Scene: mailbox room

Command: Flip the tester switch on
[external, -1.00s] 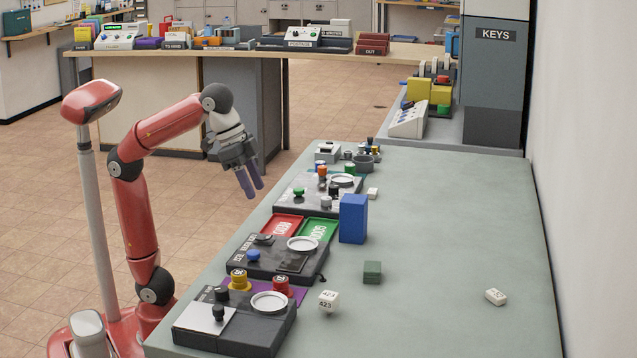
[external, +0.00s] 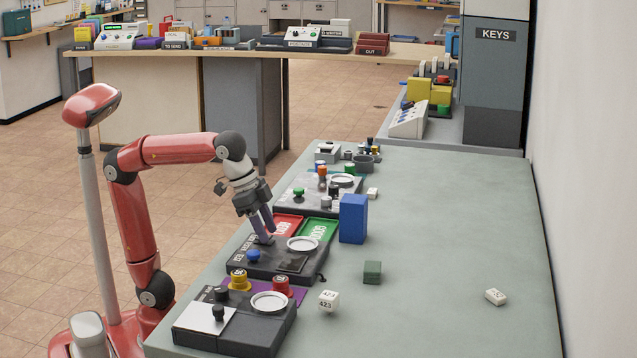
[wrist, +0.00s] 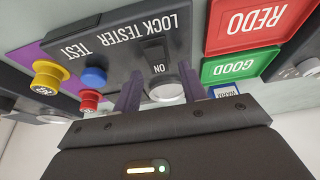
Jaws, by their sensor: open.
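The dark lock tester (external: 275,262) lies on the workbench in the external view. In the wrist view its panel (wrist: 118,40) reads LOCK TESTER, TEST and ON. A dark switch (wrist: 153,50) sits beside the ON label. A blue button (external: 253,256) is by the TEST label, also in the wrist view (wrist: 94,77). My gripper (external: 267,232) points down, low over the far end of the tester, and its fingers cover the switch in the external view. In the wrist view my gripper (wrist: 160,76) has its two purple fingers apart, with nothing held. Contact with the switch cannot be told.
Red REDO (external: 286,223) and green GOOD (external: 320,229) trays adjoin the tester's far side. A blue box (external: 353,218) stands to the right. Yellow (external: 239,279) and red (external: 281,286) knobs are on the near side. The bench's right part is mostly clear.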

